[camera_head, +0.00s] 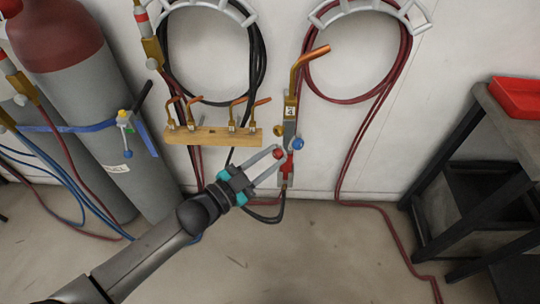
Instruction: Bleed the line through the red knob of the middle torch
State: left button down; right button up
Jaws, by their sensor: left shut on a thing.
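A torch (290,128) with a bent copper tip (308,58) stands upright against the white wall, between two coiled hoses. It has a blue knob (298,144) on its right side and a red knob (278,154) on its left side. A red fitting (287,173) is at its lower end. My left gripper (279,156) comes from the lower left. Its two pale fingers are shut on the red knob, and the fingertips partly hide it. My right gripper is not in view.
A wooden rack (212,137) with several brass tips is left of the torch. Gas cylinders (85,110) stand at the left. A dark shelf (480,170) with a red tray (515,98) stands at the right. A red hose (388,215) runs over the floor.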

pick_arm(q)
jog(key=m, duration=0.6)
jog(key=m+b, duration=0.1)
jog(key=m, duration=0.5)
jog(key=shift+f, duration=0.1)
jog(key=shift+m, duration=0.3)
dwell(0.3)
jog(key=c, duration=0.6)
grip_release()
jog(key=shift+s, duration=0.1)
jog(key=v, duration=1.5)
jog(key=shift+p, duration=0.35)
